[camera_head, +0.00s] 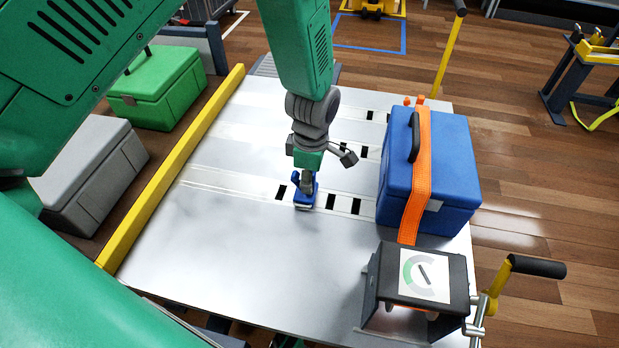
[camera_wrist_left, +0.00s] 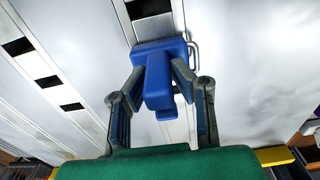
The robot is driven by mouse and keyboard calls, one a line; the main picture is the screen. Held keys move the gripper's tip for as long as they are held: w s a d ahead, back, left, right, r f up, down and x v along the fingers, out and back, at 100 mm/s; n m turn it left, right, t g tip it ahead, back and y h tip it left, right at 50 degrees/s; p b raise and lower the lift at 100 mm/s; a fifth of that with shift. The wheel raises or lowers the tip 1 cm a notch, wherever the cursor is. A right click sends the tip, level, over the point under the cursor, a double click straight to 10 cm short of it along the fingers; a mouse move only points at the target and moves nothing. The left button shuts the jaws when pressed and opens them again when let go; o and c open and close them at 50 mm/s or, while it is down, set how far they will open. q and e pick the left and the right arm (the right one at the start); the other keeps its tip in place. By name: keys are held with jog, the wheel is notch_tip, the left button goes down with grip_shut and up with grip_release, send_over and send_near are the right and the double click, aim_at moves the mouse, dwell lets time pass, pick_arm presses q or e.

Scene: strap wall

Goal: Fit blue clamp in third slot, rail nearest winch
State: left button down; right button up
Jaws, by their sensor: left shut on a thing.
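The blue clamp (camera_head: 306,201) is at the near rail (camera_head: 250,195), the rail closest to the winch (camera_head: 418,290). One dark slot (camera_head: 281,192) shows to its left and two slots (camera_head: 331,202) to its right. My left gripper (camera_head: 307,187) is above the clamp and shut on it. In the left wrist view the clamp (camera_wrist_left: 158,75) sits between the two fingers (camera_wrist_left: 160,88), over the rail, with one dark slot (camera_wrist_left: 148,8) beyond it. The clamp covers the rail below; whether it is seated or just above cannot be told. My right gripper is not in view.
A blue case (camera_head: 455,165) under an orange strap (camera_head: 420,170) stands right of the slots. The winch handle (camera_head: 535,267) sticks out at front right. A yellow edge bar (camera_head: 175,165) bounds the left side. The white deck (camera_head: 240,255) in front is clear.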

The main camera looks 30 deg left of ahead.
pick_arm(q)
jog(key=c, duration=1.3)
grip_release()
